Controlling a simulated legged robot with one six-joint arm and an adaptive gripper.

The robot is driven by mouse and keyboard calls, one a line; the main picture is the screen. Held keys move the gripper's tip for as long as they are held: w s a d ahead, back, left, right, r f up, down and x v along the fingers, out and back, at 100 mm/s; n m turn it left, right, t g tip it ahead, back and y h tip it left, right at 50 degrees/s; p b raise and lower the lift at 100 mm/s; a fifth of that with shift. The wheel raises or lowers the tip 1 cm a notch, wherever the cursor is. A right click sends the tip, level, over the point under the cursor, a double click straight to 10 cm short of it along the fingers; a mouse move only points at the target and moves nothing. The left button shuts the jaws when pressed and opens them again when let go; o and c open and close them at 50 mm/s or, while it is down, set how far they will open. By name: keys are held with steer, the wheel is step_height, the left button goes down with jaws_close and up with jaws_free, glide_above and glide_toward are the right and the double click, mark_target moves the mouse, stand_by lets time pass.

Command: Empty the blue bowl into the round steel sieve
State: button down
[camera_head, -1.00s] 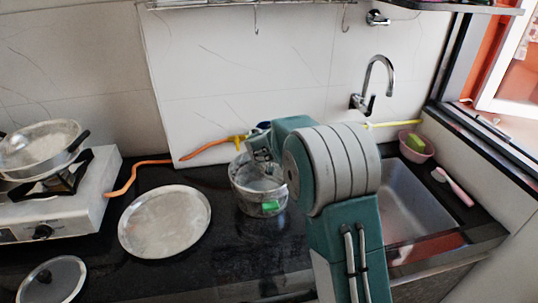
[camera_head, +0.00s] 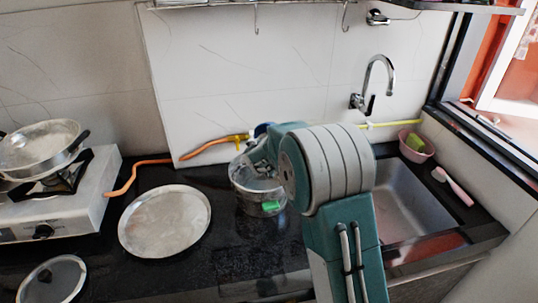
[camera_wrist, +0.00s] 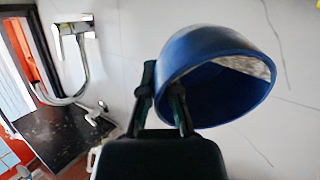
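The blue bowl (camera_wrist: 215,60) is held at its rim by my gripper (camera_wrist: 163,95) in the wrist view. It is tipped on its side, its opening toward the lower right, and the part of its inside that shows looks empty. In the head view only a sliver of blue (camera_head: 262,130) shows behind my arm. The round steel sieve (camera_head: 245,199) stands on the dark counter, left of and below my wrist, partly covered by it. A green block (camera_head: 270,206) shows low at the sieve's front and seems to be inside it. My fingertips are hidden in the head view.
A round metal plate (camera_head: 165,222) lies left of the sieve. A stove (camera_head: 60,205) with a pan (camera_head: 40,147) stands at far left, a glass lid (camera_head: 52,280) in front. An orange hose (camera_head: 150,163) runs behind. The sink (camera_head: 405,205) and tap (camera_head: 378,75) are right.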

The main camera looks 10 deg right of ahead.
steer(key=shift+s+a+r+t+h, duration=0.2)
steer(key=shift+t+h, duration=0.1)
steer(key=shift+t, duration=0.3)
stand_by(0.4)
steer(key=shift+s+r+t+h, duration=0.2)
steer(key=shift+t+h, duration=0.2)
steer(key=shift+t, duration=0.2)
steer(key=shift+a, duration=0.1)
steer(key=shift+s+a+r+t+h, duration=0.2)
steer(key=shift+t+h, duration=0.1)
steer(key=shift+t, duration=0.3)
stand_by(0.4)
steer(key=shift+s+a+r+t+h, duration=0.1)
steer(key=shift+s+t+h, duration=0.1)
steer(key=shift+t+h, duration=0.3)
